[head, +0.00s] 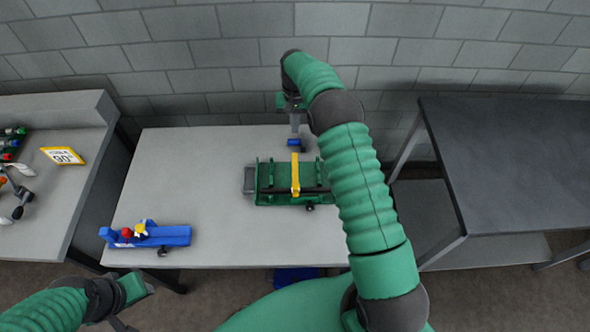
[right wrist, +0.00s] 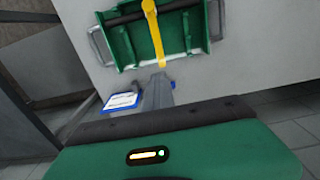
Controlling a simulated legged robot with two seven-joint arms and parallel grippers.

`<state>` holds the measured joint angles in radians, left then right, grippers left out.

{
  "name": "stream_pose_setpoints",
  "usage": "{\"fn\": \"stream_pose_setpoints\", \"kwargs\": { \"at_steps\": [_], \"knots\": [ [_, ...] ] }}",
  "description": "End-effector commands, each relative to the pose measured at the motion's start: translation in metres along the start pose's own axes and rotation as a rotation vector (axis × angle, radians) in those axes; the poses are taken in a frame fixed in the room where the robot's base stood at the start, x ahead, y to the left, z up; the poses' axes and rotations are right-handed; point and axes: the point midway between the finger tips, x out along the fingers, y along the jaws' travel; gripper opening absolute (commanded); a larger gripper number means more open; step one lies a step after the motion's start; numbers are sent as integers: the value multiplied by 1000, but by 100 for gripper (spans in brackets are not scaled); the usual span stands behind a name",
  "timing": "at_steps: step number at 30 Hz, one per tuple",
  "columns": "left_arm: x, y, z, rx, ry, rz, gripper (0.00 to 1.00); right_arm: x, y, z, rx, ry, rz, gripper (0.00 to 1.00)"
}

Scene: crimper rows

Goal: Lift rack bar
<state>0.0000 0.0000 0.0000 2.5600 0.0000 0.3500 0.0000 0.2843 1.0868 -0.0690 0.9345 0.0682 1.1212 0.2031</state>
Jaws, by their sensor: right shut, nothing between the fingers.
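A green rack (head: 268,198) with grey end handles sits on the light grey table. A yellow bar (head: 295,175) lies across its middle, crossing a dark rod in the rack. In the right wrist view the rack (right wrist: 122,50) and the yellow bar (right wrist: 154,30) lie beyond my fingers. My right gripper (head: 295,128) is at the back of the table, behind the rack. In the right wrist view its grey fingers (right wrist: 159,85) are together and empty, close to the yellow bar's end; contact cannot be told. My left gripper (head: 130,298) is at the bottom left, its fingers unclear.
A small blue-edged white card (right wrist: 122,102) lies beside my right fingers. A blue tool-like object (head: 165,236) with red and yellow parts lies at the table's front left. A side bench with a yellow "90" sign (head: 63,156) stands left. A dark table (head: 510,160) stands right.

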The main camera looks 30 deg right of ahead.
Motion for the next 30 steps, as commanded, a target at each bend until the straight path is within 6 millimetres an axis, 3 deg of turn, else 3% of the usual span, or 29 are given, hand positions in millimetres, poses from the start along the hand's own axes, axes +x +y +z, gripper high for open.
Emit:
{"fn": "stream_pose_setpoints", "kwargs": {
  "at_steps": [15, 30],
  "knots": [
    [-39, 0, -9, 0, 0, 0, 36, -36, 0, -30, 0, 1, 0, 0],
    [-44, 0, -10, 0, 0, 0, 36, -41, 0, -33, 0, 0, 0, 0]
  ]
}}
